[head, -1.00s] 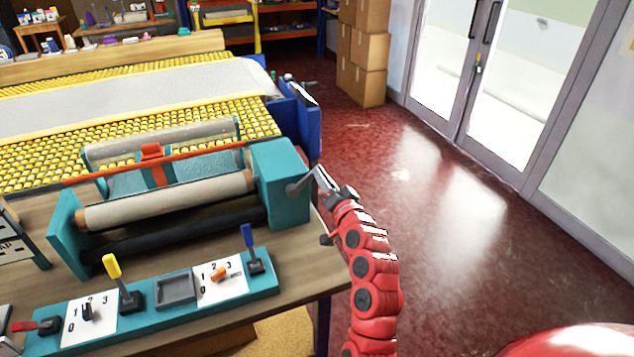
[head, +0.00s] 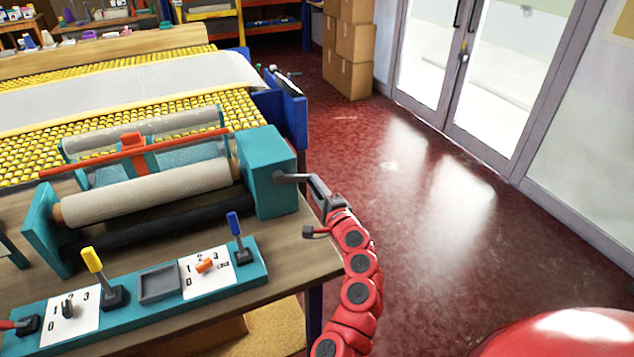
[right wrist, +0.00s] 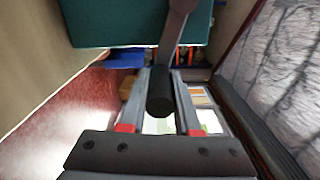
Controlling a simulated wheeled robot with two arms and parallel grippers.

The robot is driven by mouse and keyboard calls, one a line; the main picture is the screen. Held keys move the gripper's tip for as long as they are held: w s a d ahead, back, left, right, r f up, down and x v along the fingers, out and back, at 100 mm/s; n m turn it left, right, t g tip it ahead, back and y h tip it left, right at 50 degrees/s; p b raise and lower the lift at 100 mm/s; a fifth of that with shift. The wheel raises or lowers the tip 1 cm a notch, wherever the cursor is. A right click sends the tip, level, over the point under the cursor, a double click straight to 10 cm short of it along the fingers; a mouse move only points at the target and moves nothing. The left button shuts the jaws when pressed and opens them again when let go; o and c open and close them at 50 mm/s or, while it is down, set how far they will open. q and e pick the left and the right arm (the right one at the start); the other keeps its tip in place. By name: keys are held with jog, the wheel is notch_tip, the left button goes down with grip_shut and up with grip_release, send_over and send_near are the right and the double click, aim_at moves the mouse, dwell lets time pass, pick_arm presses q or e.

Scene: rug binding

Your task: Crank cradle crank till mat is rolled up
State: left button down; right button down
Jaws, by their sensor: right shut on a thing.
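The teal cradle (head: 268,150) stands on the wooden bench and bears a beige rolled mat (head: 150,192) between its end plates. Its grey crank (head: 293,177) sticks out from the right side housing, with the arm pointing roughly level to the right. My right gripper (head: 325,203) is at the outer end of the crank, beyond the bench's right edge. In the right wrist view, the black crank grip (right wrist: 160,94) sits between its two fingers, which are shut on it. My left gripper is not in view.
A control panel (head: 158,285) with blue and yellow levers lies in front of the cradle. A yellow roller table (head: 210,117) with a grey sheet is behind. Cardboard boxes (head: 352,45) stand at the back. The red floor right of the bench is clear.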

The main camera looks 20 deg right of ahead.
jog(key=shift+a+f+m+b, duration=0.15)
jog(key=shift+a+f+m, duration=0.05)
jog(key=shift+f+m, duration=0.25)
jog(key=shift+a+f+m+b, duration=0.15)
jog(key=shift+f+m, duration=0.3)
jog(key=shift+a+f, duration=0.2)
jog(key=shift+f, duration=0.15)
jog(key=shift+a, duration=0.1)
jog(key=c, duration=0.6)
grip_release()
